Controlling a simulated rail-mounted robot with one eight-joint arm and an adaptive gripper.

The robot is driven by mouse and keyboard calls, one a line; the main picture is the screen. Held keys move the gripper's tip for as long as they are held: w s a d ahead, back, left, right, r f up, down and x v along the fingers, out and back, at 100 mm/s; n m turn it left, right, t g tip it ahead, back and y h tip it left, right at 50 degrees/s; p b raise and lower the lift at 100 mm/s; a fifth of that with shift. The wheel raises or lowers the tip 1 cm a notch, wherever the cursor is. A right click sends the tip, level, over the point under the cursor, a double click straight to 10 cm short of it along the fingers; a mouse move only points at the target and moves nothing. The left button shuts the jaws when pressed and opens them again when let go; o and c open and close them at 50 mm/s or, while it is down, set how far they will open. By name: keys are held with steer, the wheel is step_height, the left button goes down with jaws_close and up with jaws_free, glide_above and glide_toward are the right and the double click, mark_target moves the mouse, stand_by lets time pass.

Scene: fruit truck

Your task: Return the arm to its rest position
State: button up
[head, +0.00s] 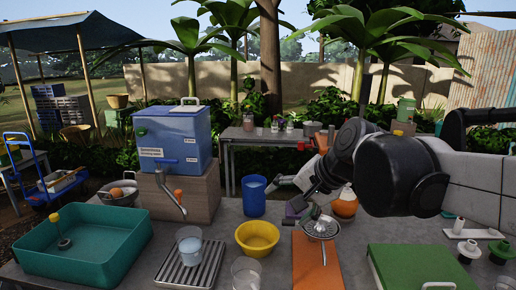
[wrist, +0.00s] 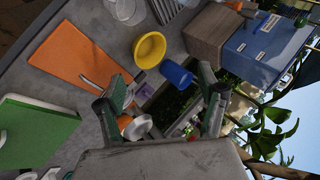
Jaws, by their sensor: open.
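My arm reaches in from the right in the head view, and its dark joint hides part of the counter. My gripper (head: 290,196) is above the far part of the grey counter (head: 222,222), to the right of the blue cup (head: 253,196). In the wrist view my gripper (wrist: 165,108) has its two fingers spread wide apart, with nothing held between them. An orange fruit (head: 346,207) shows partly below my wrist, beside a metal strainer or juicer (head: 322,228).
The yellow bowl (head: 257,238), orange board (head: 316,264) and green board (head: 418,268) lie in front. A blue dispenser (head: 175,139) stands on a wooden box (head: 176,196) at left, near a teal basin (head: 87,240).

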mark_target(164, 160)
steer(key=s+d+f+n+h, duration=0.2)
steer(key=s+d+f, duration=0.3)
steer(key=s, duration=0.3)
steer(key=s+d+f+n+h, duration=0.3)
steer(key=s+d+f, duration=0.2)
steer(key=s+d, duration=0.3)
steer(key=shift+s+n+t, duration=0.4)
steer(key=shift+s, duration=0.3)
steer(key=shift+f, duration=0.1)
stand_by(0.6)
